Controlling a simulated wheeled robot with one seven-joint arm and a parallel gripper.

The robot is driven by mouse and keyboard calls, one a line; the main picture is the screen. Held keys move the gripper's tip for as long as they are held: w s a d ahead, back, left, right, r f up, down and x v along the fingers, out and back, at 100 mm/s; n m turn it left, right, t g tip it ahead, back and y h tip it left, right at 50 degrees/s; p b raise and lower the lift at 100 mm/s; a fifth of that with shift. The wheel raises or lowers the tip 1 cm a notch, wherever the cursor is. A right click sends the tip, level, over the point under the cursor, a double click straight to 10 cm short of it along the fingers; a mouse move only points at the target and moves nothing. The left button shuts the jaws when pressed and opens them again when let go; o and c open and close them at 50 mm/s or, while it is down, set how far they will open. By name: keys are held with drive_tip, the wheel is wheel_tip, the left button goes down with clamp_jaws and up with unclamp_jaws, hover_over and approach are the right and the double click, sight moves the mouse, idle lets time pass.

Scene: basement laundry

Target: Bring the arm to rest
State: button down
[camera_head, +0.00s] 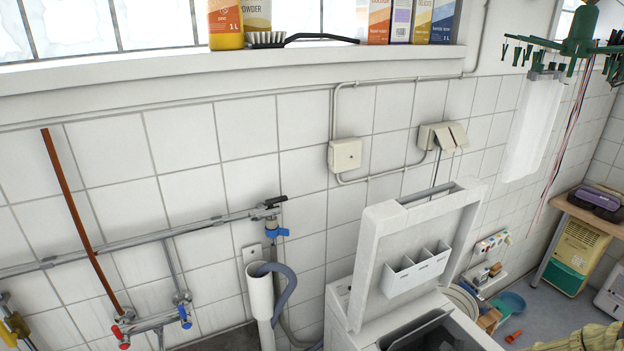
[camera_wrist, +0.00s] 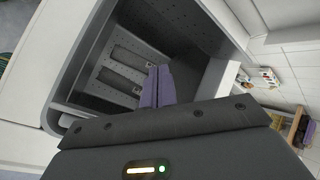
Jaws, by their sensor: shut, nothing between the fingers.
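My gripper (camera_wrist: 158,86) shows in the wrist view as two purplish fingers closed together, with nothing between them. Behind the fingers is the open top of a white washing machine (camera_wrist: 78,62), with a dark perforated drum (camera_wrist: 185,25) inside. I cannot tell whether the fingers are inside the opening or above it. In the head view the machine's lid (camera_head: 375,262) stands raised at the lower right. I do not make out my gripper in the head view.
A tiled wall with pipes (camera_head: 140,240) and a grey hose (camera_head: 284,290) runs behind the machine. A window ledge (camera_head: 150,68) holds bottles, boxes and a brush (camera_head: 268,38). A green hanger (camera_head: 580,45) hangs at the upper right. A blue basin (camera_head: 512,301) stands on the floor.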

drive_tip(key=s+a+r+n+g, duration=0.1)
drive_tip(key=s+a+r+n, duration=0.3)
drive_tip(key=a+r+n, duration=0.3)
drive_tip(key=s+a+r+n+g+h, duration=0.1)
drive_tip(key=s+a+r+n+g, duration=0.1)
drive_tip(key=a+r+n, duration=0.5)
drive_tip(key=s+a+r+n+g, duration=0.2)
drive_tip(key=s+a+r+n, duration=0.3)
drive_tip(key=a+r+n, duration=0.3)
wheel_tip(320, 180, up, 2)
drive_tip(key=a, duration=0.2)
drive_tip(key=shift+s+a+r+h, duration=0.15)
drive_tip(key=shift+s+a+h, duration=0.15)
drive_tip(key=shift+s+a, duration=0.1)
drive_tip(key=shift+w, duration=0.1)
idle(0.3)
